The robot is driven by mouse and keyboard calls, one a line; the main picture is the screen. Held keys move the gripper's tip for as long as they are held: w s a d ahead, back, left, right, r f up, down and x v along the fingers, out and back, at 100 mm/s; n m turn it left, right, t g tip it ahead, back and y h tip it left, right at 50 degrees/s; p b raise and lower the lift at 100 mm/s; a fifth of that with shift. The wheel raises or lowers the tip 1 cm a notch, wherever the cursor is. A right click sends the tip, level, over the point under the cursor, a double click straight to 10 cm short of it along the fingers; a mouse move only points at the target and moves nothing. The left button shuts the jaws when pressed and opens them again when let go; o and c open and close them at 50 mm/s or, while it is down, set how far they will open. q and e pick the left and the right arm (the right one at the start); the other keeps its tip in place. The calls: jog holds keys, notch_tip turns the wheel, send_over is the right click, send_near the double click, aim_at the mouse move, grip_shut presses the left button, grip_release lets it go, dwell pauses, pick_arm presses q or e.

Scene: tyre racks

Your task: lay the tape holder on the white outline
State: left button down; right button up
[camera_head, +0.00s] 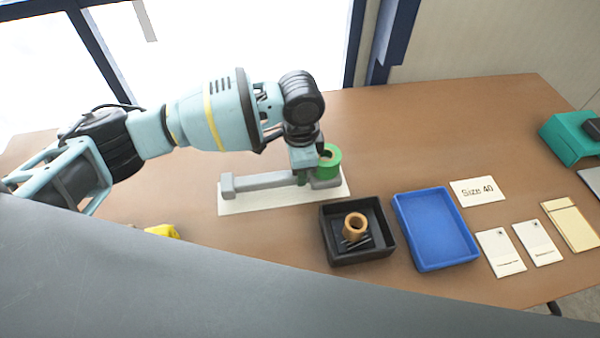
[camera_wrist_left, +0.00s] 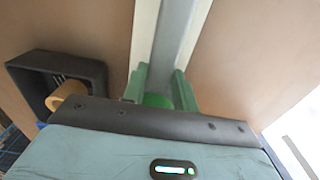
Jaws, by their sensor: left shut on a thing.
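The tape holder (camera_head: 262,181) is a long grey piece with an upturned left end and a green tape roll (camera_head: 331,158) at its right end. It is over the white outline (camera_head: 285,199), roughly along its length; I cannot tell whether it touches it. My left gripper (camera_head: 304,170) points down and is shut on the tape holder near the roll. In the left wrist view the grey bar (camera_wrist_left: 174,35) runs away between the green fingers (camera_wrist_left: 160,88), with part of the green roll (camera_wrist_left: 157,101) below. The fingertips are partly hidden in the head view. My right gripper is not in view.
A black tray (camera_head: 327,238) with an orange-brown roll (camera_head: 355,226) stands just right of the outline. Beyond it are a blue tray (camera_head: 436,228), a "Size 40" card (camera_head: 478,191) and other cards. A yellow thing (camera_head: 162,231) lies at the near left. The table behind is clear.

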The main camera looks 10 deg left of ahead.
pick_arm(q)
jog(key=shift+f, duration=1.2)
jog(key=shift+f, duration=0.1)
jog(key=c, duration=1.1)
grip_release()
notch_tip(320, 180, up, 12)
jog(key=shift+p, duration=0.4)
